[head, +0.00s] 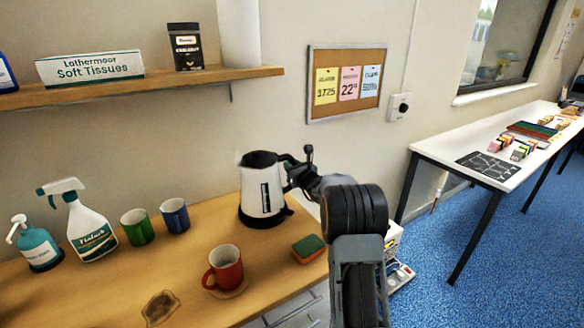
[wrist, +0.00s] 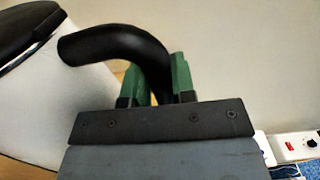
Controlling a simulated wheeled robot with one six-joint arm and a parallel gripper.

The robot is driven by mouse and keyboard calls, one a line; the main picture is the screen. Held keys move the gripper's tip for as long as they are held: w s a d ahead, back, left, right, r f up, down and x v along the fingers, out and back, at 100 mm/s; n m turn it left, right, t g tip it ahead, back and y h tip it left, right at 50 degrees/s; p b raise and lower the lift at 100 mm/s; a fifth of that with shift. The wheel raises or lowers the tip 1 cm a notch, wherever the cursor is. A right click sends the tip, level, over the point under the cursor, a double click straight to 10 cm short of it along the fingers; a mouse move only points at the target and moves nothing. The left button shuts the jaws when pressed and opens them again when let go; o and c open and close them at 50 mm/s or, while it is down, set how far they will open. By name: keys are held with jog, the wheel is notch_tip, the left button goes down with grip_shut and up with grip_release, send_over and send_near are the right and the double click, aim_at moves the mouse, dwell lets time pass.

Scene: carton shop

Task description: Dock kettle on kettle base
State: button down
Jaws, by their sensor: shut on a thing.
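The kettle (head: 262,190) is white with a black lid and a black handle, upright near the back of the wooden counter. My gripper (head: 291,166) comes from the right at its handle. In the wrist view, the green-padded fingers of my gripper (wrist: 160,78) are shut on the kettle's curved black handle (wrist: 115,42); the white body of the kettle (wrist: 75,100) is at left. A dark rim, seemingly the kettle base (head: 288,212), shows beneath the kettle. The kettle hides most of it, and I cannot tell whether the two are fully seated.
A red mug (head: 226,268) on a coaster and a green-brown sponge (head: 308,248) are in front of the kettle. Blue (head: 175,215) and green (head: 138,227) mugs and a spray bottle (head: 88,225) stand to its left. A shelf (head: 140,87) is above left.

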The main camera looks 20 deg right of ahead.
jog(key=shift+f+b, duration=0.45)
jog(key=shift+b, duration=0.2)
jog(key=c, duration=1.3)
grip_release()
jog(key=shift+o, duration=0.4)
jog(key=shift+f, duration=0.25)
jog(key=s+d+b, duration=0.1)
jog(key=s+b, duration=0.3)
jog(key=s, duration=0.7)
jog(key=shift+r, duration=0.15)
jog(key=shift+d, duration=0.1)
jog(key=s+a+n+g+y+p, duration=0.1)
jog(key=s+a+n+g+y, duration=0.2)
jog(key=s+a+n+g, duration=0.5)
jog(key=s+a+n+g+y+p, duration=0.25)
jog(key=s+a+n, duration=0.25)
jog(key=a+n, duration=0.65)
jog(key=s+f+n+g+h+p, duration=0.1)
jog(key=s+n+g+h, duration=0.3)
jog(key=s+n, duration=1)
jog(key=s+f+h, duration=0.1)
jog(key=s+h, duration=0.1)
jog(key=h, duration=0.1)
jog(key=shift+f+p, duration=0.3)
jog(key=shift+f, duration=0.1)
